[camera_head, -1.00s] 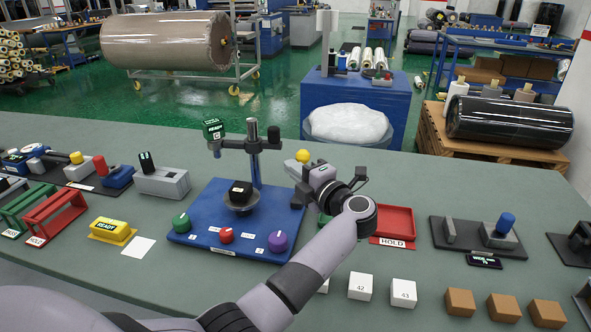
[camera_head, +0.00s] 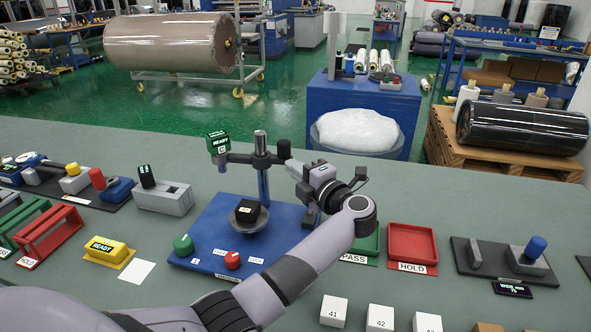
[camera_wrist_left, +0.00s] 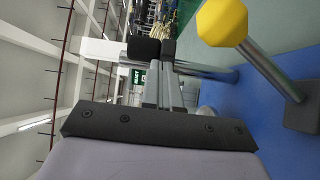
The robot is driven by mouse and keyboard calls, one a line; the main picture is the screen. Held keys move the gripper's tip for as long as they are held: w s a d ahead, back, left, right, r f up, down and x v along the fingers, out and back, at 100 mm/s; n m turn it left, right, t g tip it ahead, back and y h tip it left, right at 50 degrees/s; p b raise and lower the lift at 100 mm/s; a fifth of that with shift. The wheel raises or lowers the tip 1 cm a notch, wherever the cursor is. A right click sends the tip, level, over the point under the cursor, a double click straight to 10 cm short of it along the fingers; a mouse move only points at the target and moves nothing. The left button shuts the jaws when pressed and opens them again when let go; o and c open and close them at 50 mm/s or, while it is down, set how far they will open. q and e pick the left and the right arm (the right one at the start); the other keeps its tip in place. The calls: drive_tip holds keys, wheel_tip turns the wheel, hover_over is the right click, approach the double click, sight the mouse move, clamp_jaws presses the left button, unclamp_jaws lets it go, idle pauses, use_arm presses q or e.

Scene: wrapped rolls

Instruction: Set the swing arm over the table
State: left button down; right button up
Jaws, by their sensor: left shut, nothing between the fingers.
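The swing arm (camera_head: 241,158) is a grey bar on an upright post (camera_head: 262,180) on a blue base. Its left end carries a green READY head (camera_head: 218,144), and its right end has a dark cylinder (camera_head: 284,150). The small round table (camera_head: 249,224) holds a black block (camera_head: 247,210); the head hangs to its left and above, not over its middle. My left gripper (camera_head: 292,166) is shut and empty, close to the swing arm's right end; contact is unclear. In the wrist view its fingertips (camera_wrist_left: 156,49) are together, beside a yellow knob (camera_wrist_left: 222,22) on a rod. My right gripper is out of view.
Green (camera_head: 183,245) and red (camera_head: 232,260) knobs sit on the base front. A red HOLD tray (camera_head: 412,229) and a green PASS tray (camera_head: 371,246) stand to the right. White numbered blocks (camera_head: 380,318) line the front. The bench behind the fixture is fairly clear.

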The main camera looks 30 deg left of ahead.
use_arm(q)
drive_tip(key=shift+w+a, duration=0.15)
drive_tip(key=shift+w, duration=0.1)
idle(0.3)
drive_tip(key=shift+w+a+n+g+y+b, duration=0.15)
drive_tip(key=shift+w+a+n+g+b, duration=0.2)
drive_tip(key=shift+w+b, duration=1)
drive_tip(key=shift+w+a+n+g+y+b, duration=0.15)
drive_tip(key=shift+w+g+b, duration=0.3)
drive_tip(key=shift+b, duration=1.85)
drive_tip(key=shift+w+a+n+g+y+b, duration=0.1)
drive_tip(key=shift+w+n+g+b, duration=0.5)
drive_tip(key=shift+b, duration=1.25)
drive_tip(key=shift+w+m, duration=0.2)
drive_tip(key=shift+m, duration=0.1)
